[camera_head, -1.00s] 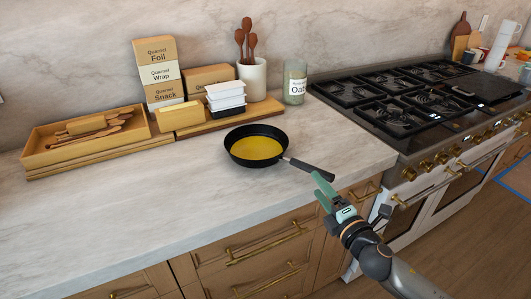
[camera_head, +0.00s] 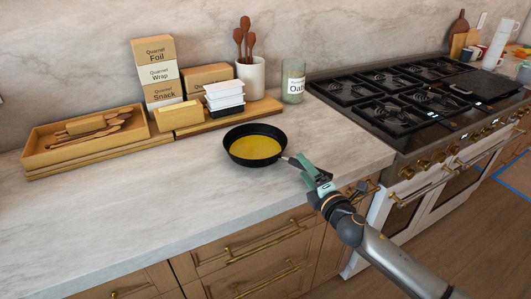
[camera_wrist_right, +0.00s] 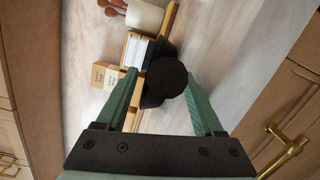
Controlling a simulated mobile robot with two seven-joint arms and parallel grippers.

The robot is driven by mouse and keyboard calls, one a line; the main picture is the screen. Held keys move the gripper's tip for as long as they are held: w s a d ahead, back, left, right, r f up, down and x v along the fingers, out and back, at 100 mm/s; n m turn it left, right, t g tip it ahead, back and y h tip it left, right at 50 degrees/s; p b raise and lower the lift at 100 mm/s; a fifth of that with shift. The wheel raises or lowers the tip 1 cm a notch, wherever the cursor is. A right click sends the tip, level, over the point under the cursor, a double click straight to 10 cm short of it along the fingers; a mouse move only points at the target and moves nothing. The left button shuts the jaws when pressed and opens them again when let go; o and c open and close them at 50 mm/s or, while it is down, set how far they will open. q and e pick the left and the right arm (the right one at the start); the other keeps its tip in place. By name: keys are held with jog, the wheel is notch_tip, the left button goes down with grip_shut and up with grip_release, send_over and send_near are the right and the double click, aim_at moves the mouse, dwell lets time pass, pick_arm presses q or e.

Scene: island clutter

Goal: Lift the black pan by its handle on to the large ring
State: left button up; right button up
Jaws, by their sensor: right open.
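The black pan (camera_head: 231,148), with something yellow in it, sits on the marble counter near the front edge. Its handle (camera_head: 287,159) points right and toward the front, mostly covered by my right gripper (camera_head: 301,164). In the right wrist view the handle (camera_wrist_right: 166,78) shows end-on as a dark round shape between the two green fingers of my open right gripper (camera_wrist_right: 161,80). I cannot tell whether the fingers touch it. The hob (camera_head: 408,101) on the right has several burners with black grates; which one is the large ring is unclear. My left gripper is out of view.
Behind the pan, a wooden board (camera_head: 262,107) holds boxes, white containers and a utensil crock (camera_head: 251,73). An oat jar (camera_head: 293,84) stands near the hob. A wooden tray (camera_head: 45,156) is at left. Counter between pan and hob is clear.

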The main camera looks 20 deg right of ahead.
grip_shut()
dwell(0.4)
dwell(0.9)
jog(key=shift+r, duration=0.2)
